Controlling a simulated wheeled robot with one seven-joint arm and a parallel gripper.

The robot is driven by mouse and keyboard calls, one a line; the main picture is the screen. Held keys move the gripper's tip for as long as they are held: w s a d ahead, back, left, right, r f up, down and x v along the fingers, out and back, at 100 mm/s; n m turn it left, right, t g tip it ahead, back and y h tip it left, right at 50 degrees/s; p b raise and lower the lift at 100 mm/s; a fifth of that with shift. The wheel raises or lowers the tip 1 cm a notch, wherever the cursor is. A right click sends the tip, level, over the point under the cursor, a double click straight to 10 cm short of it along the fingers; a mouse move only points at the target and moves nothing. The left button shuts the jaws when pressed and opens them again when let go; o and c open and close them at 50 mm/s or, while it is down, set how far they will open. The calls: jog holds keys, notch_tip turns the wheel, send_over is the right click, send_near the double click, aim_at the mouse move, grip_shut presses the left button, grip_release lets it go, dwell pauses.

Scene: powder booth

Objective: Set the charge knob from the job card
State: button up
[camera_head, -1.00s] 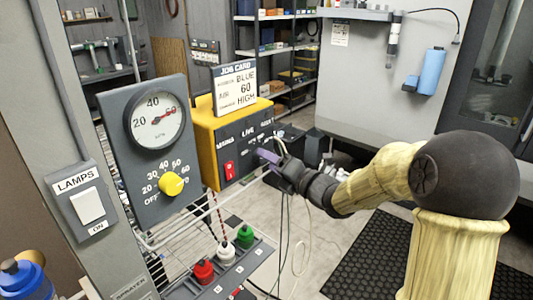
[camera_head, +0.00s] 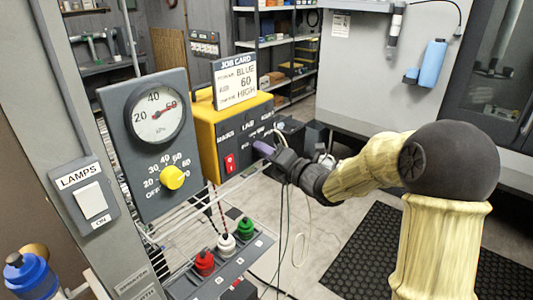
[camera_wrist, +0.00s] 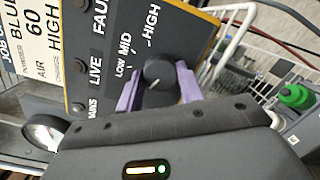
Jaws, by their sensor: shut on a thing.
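The job card (camera_head: 236,84) stands on top of the yellow control box (camera_head: 204,135) and reads powder BLUE, air 60, charge HIGH. It also shows at the left of the wrist view (camera_wrist: 40,38). The charge knob (camera_wrist: 158,74) is black and round, on the box's dark front panel, with LOW, MID and HIGH marked around it. A small pale mark shows on its face; I cannot tell for sure which setting it points to. My gripper (camera_wrist: 157,82) has its purple fingers on either side of the knob, shut on it. In the head view my gripper (camera_head: 264,149) hides the knob.
A red switch (camera_head: 229,162) sits on the box's front. Left of it is a grey panel with a gauge (camera_head: 157,114) and a yellow knob (camera_head: 172,177). Red, white and green connectors (camera_head: 205,262) stand on a ledge below. Hoses hang under my gripper.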

jog(key=shift+w+d+r+m+g+y+p, duration=0.15)
jog(key=shift+m+g+p, duration=0.35)
jog(key=shift+m+p, duration=2.5)
jog(key=shift+f+m+g+y+p, duration=0.1)
jog(key=shift+m+g+y+p, duration=0.35)
jog(key=shift+m, duration=4.8)
jog(key=shift+w+d+r+m+g+p, duration=0.1)
jog(key=shift+m+g+p, duration=0.45)
jog(key=shift+m+p, duration=2.55)
jog(key=shift+s+m+b, duration=0.1)
jog(key=shift+m+b, duration=1)
jog(key=shift+m, duration=0.05)
jog(key=o, duration=1)
